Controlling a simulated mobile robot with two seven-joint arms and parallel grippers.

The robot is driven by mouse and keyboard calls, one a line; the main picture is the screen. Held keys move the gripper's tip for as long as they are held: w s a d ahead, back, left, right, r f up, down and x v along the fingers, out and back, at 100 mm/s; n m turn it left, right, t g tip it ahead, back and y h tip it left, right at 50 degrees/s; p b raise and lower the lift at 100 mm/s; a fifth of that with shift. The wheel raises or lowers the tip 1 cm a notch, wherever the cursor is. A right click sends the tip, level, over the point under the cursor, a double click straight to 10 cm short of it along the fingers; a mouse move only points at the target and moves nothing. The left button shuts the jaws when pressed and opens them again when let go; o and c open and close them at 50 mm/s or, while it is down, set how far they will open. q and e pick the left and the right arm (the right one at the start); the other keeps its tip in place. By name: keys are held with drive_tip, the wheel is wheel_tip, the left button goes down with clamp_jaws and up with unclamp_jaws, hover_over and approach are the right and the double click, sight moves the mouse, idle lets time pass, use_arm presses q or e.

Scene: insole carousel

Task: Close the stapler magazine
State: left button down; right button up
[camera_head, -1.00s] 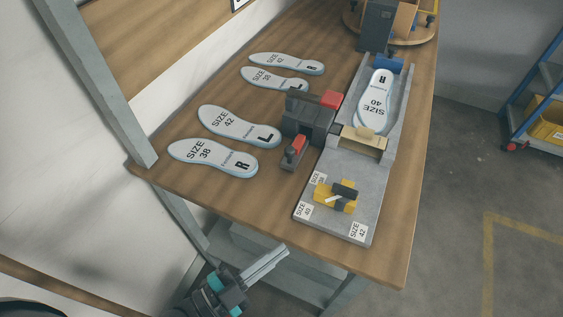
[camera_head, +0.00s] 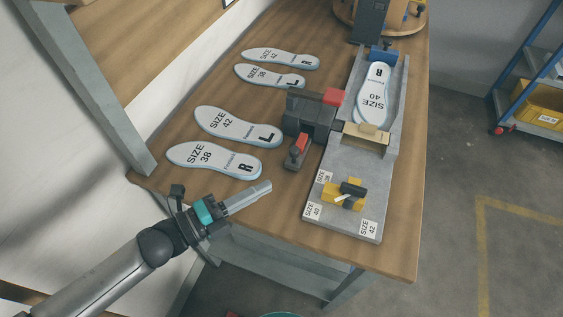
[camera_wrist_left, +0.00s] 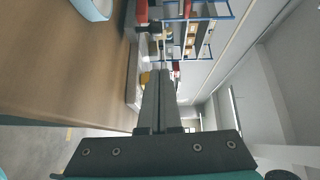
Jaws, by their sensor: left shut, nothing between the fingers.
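The stapler (camera_head: 310,113) is a dark grey block with a red part on top, at the left side of the grey fixture. A smaller dark piece with a red top (camera_head: 297,152) sticks out at its front, toward the near table edge; I take it for the magazine, standing out from the block. My left gripper (camera_head: 267,186) is shut and empty, over the near left table edge, apart from and in front of the magazine. In the left wrist view its shut fingers (camera_wrist_left: 160,80) point ahead. My right gripper is not in view.
Several insoles (camera_head: 214,160) lie left of the stapler. The grey fixture (camera_head: 372,160) holds a size 40 insole (camera_head: 373,95) and, nearer, a yellow-and-black clamp piece (camera_head: 345,194) among size labels. A grey post (camera_head: 92,90) stands at left. Bare wood lies between gripper and magazine.

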use_arm(q)
drive_tip(key=x, duration=0.4)
drive_tip(key=shift+w+d, duration=0.25)
drive_tip(key=shift+d, duration=0.05)
drive_tip(key=w, duration=0.2)
drive_tip(key=shift+w+d+f, duration=0.15)
drive_tip(key=shift+w+d, duration=0.05)
drive_tip(key=shift+w, duration=0.2)
drive_tip(key=shift+w+d, duration=0.1)
drive_tip(key=shift+w, duration=0.4)
